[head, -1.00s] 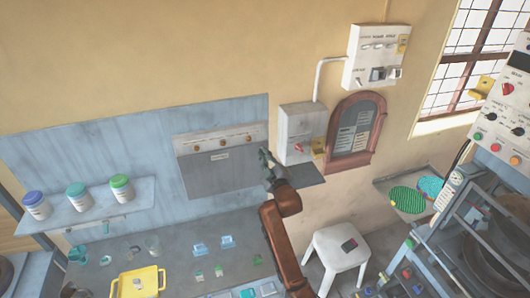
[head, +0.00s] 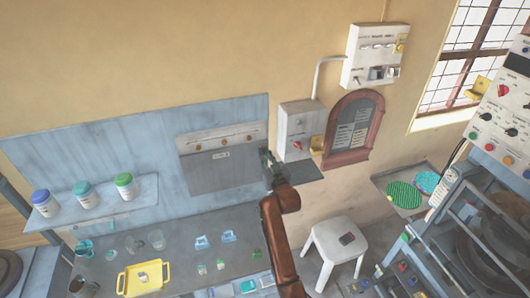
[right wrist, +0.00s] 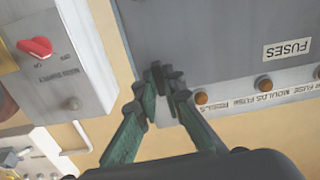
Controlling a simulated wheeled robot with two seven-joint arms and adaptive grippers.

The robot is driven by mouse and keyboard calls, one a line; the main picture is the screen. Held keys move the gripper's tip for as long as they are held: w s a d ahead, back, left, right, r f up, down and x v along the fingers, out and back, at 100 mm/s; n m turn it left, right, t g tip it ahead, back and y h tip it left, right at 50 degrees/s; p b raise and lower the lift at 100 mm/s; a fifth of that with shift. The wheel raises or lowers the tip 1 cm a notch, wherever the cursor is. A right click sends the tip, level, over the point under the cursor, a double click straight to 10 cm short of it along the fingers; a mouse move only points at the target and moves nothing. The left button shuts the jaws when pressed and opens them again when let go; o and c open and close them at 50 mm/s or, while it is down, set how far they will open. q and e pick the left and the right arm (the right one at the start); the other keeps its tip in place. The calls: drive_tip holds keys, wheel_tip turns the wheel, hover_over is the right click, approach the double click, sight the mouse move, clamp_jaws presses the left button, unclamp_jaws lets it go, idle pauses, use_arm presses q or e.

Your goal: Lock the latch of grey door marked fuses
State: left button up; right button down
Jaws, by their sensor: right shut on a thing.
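The grey door marked FUSES (head: 212,176) is on the wall panel in the head view and looks closed. In the right wrist view the door (right wrist: 215,30) fills the top right, with its FUSES label (right wrist: 287,50). My right gripper (head: 268,158) is at the door's right edge. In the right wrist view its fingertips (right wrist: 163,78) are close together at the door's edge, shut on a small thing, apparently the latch. The fingers hide the latch, so its position cannot be told. My left gripper is not in view.
A grey switch box with a red knob (head: 298,146) is just right of the door. It also shows in the right wrist view (right wrist: 70,60). A bench (head: 185,268) with a yellow tray (head: 124,281) lies below. A white stool (head: 325,238) stands right of my arm.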

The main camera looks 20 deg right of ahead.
drive_tip(key=shift+f+m, duration=0.1)
drive_tip(key=shift+m, duration=0.2)
idle(0.4)
drive_tip(key=c, duration=2)
unclamp_jaws()
drive_tip(key=shift+c, duration=0.2)
drive_tip(key=s, duration=0.7)
drive_tip(key=shift+s, duration=0.25)
drive_tip(key=shift+d, duration=0.1)
